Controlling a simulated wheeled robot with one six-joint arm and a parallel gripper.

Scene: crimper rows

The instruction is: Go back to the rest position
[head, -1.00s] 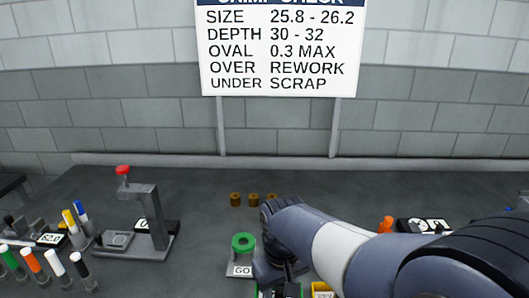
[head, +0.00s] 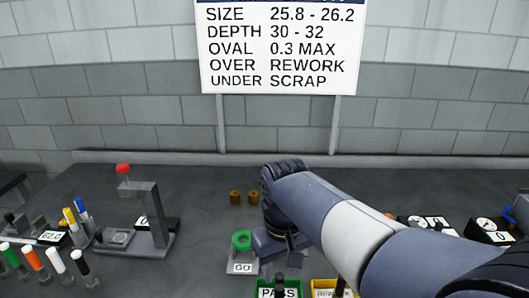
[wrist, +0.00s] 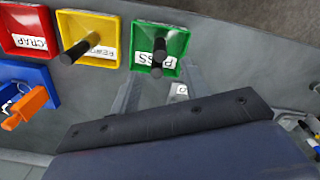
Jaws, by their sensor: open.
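My gripper (head: 287,256) is in the middle of the head view, beside the green ring gauge and above the bench. In the wrist view my gripper's fingers (wrist: 160,88) stand apart, with nothing between them. The green PASS tray (wrist: 178,42) holds dark cylindrical pieces beyond the fingers. The yellow REWORK tray (wrist: 108,25) next to it holds one dark cylinder. Both trays show partly at the bottom edge of the head view.
A green ring gauge on a GO block (head: 243,267), a red-topped stand (head: 155,215) and several markers (head: 58,262) are on the left. Two brass cylinders (head: 235,197) show behind. Dial gauges (head: 487,225) stand right. A red SCRAP tray (wrist: 45,30) and blue tray (wrist: 45,78) lie beyond.

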